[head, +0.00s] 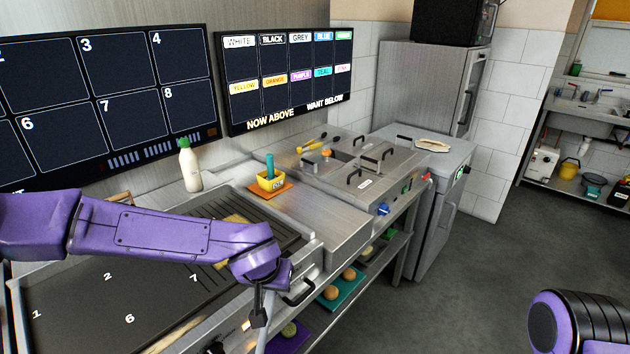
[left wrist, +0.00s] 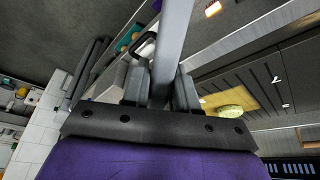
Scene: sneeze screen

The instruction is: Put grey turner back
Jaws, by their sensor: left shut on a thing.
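My left gripper (head: 260,316) hangs below its purple wrist, over the front edge of the griddle (head: 75,290) in the head view. In the left wrist view its two fingers (left wrist: 160,90) are closed on a long grey bar, the grey turner (left wrist: 176,42). The turner runs from between the fingers up out of the picture; its far end is out of sight there. My right gripper is out of view; only part of my right arm shows at the lower right.
A white bottle with a green cap (head: 190,168) stands behind the griddle. A yellow container (head: 271,181) with a teal handle in it sits on an orange mat. Lidded bins (head: 375,170) are to the right. Shelves with buns (head: 331,292) lie below. Open floor is at right.

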